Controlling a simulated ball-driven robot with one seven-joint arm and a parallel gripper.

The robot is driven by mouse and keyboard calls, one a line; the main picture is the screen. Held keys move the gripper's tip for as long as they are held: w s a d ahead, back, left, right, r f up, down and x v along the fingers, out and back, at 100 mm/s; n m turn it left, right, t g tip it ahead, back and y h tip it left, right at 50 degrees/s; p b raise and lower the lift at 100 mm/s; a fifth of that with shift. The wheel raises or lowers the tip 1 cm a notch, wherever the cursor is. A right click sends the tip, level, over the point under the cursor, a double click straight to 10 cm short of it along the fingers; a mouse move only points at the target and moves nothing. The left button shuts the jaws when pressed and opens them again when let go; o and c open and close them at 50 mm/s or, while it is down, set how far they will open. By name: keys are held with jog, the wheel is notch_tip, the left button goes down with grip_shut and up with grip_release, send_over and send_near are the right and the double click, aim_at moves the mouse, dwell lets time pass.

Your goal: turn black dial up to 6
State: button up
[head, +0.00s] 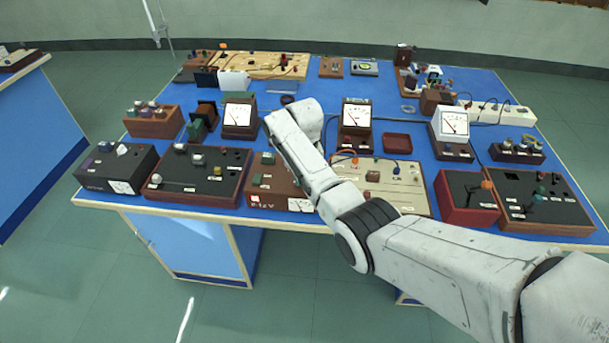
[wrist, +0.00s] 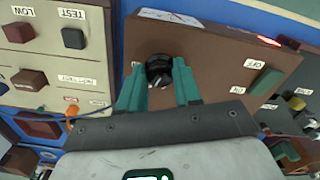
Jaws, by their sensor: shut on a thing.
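The black dial (wrist: 159,69) sits on the face of a brown box (wrist: 222,58) in the wrist view. My gripper (wrist: 158,85) has its two green fingers on either side of the dial, shut on it. The dial's markings and pointer are too small or covered to read. In the head view the brown box (head: 262,192) stands at the front edge of the blue bench, with a "0-12V" label and a small meter. My arm covers the dial and the gripper there.
A green switch (wrist: 266,82) with ON and OFF labels is on the same box. A cream panel (wrist: 50,50) with TEST and LOW labels stands close beside it. A black box (head: 198,176) is to the left in the head view. Meters (head: 356,113) stand behind.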

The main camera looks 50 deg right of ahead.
jog(key=o, duration=1)
jog(key=shift+o, duration=0.2)
notch_tip(320, 180, up, 11)
jog(key=b, duration=0.1)
jog(key=shift+f, duration=0.15)
